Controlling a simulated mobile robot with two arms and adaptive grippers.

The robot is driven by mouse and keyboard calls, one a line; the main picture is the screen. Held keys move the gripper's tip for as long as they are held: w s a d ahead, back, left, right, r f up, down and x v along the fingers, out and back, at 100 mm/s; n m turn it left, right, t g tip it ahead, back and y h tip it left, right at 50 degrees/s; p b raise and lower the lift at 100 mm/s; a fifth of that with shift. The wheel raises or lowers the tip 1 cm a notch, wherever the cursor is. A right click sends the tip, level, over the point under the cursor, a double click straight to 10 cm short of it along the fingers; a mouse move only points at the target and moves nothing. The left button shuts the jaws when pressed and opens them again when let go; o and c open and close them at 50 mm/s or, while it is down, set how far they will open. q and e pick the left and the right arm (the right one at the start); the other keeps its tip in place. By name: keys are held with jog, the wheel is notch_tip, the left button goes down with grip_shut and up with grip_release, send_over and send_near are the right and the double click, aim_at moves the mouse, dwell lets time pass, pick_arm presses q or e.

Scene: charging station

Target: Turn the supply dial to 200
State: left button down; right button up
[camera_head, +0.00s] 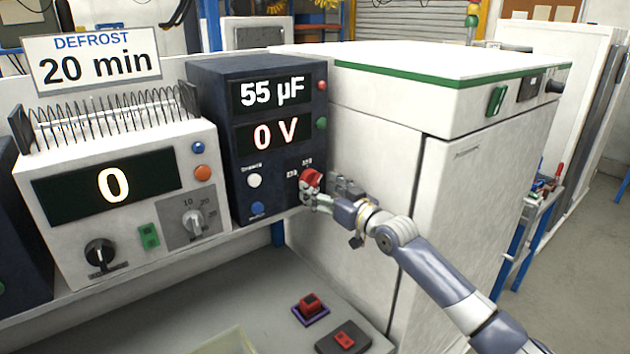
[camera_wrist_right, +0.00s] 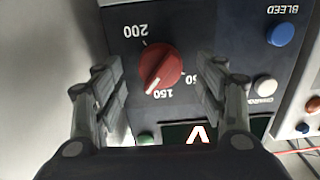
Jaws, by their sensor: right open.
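The supply dial is a red knob (camera_head: 311,179) on the lower right of the dark supply unit (camera_head: 215,100), whose displays read 55 µF and 0 V. My right gripper (camera_head: 320,192) is at the dial. In the wrist view its open fingers (camera_wrist_right: 160,93) stand apart on either side, with gaps to the knob. My left gripper is not in view.
A white button (camera_head: 254,181) and blue BLEED button (camera_head: 257,208) sit left of the dial. The defrost unit (camera_head: 60,225), reading 0, stands further left. A white cabinet (camera_head: 470,190) is to the right. Red switches (camera_head: 311,305) lie on the bench below.

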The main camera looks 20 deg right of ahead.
aim_at(312, 181)
jog(key=shift+x, duration=1.45)
jog(key=shift+c, duration=0.3)
jog(key=c, duration=1)
